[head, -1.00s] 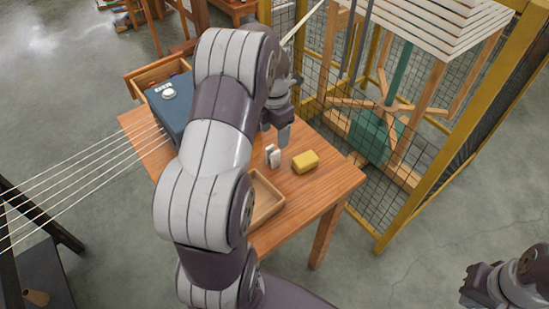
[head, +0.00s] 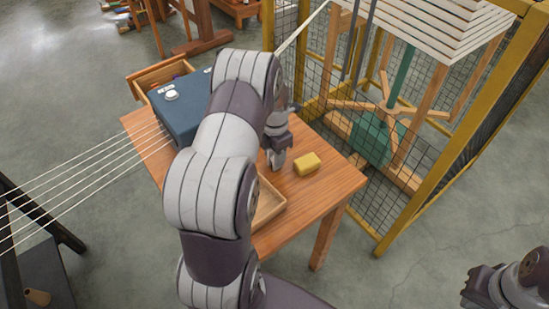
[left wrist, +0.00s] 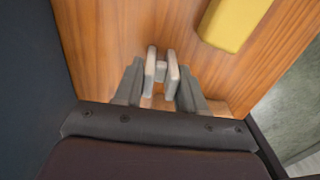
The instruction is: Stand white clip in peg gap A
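I cannot make out peg gap A.
A yellow block (head: 307,164) lies right of my left gripper on the wooden table (head: 325,190). A shallow wooden tray (head: 268,203) sits nearer the front. A blue box (head: 180,112) stands at the back left, with taut white strands beside it. A yellow-framed mesh cage (head: 395,200) stands right.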

